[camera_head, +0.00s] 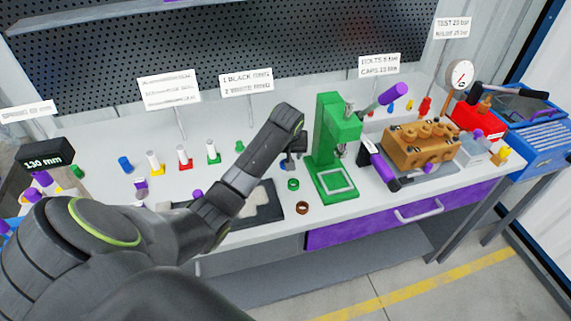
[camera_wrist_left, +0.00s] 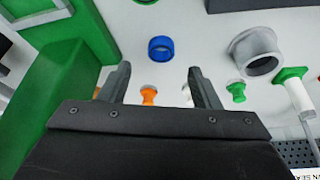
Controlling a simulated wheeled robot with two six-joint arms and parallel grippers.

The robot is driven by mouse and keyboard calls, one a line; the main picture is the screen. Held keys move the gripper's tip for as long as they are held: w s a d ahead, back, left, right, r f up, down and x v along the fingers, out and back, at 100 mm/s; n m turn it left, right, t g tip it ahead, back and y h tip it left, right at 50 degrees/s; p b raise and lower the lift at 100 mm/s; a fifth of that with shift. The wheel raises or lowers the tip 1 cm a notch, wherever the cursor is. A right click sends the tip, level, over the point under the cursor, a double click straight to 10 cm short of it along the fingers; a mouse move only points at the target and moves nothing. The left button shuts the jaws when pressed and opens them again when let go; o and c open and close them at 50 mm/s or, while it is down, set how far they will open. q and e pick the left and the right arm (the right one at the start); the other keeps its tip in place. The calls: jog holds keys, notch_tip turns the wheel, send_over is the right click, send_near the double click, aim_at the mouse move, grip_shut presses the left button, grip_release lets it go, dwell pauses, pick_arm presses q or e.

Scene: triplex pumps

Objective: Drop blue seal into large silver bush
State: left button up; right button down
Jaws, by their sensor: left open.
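The blue seal (camera_wrist_left: 161,56) is a short blue ring lying on the pale bench top in the left wrist view. It is ahead of my left fingertips, about midway between them and apart from them. The large silver bush (camera_wrist_left: 262,66) is a grey flanged ring to the right of the seal, with its opening visible. My left gripper (camera_wrist_left: 158,72) is open and empty. In the head view the left gripper (camera_head: 291,159) is small, beside the green press, and my arm covers part of the bench. My right gripper is not in view.
The green press (camera_head: 328,150) stands close to the right of my left gripper; its green body (camera_wrist_left: 70,85) fills the wrist view's left side. An orange part (camera_wrist_left: 148,95) and a green part (camera_wrist_left: 237,92) lie nearby. A brown pump block (camera_head: 420,142) stands farther right.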

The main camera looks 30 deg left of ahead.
pick_arm(q)
jog(key=shift+p+x, duration=0.4)
jog(key=shift+x, duration=2.05)
jog(key=shift+s, duration=0.1)
jog(key=shift+c, duration=0.5)
jog(key=c, duration=1)
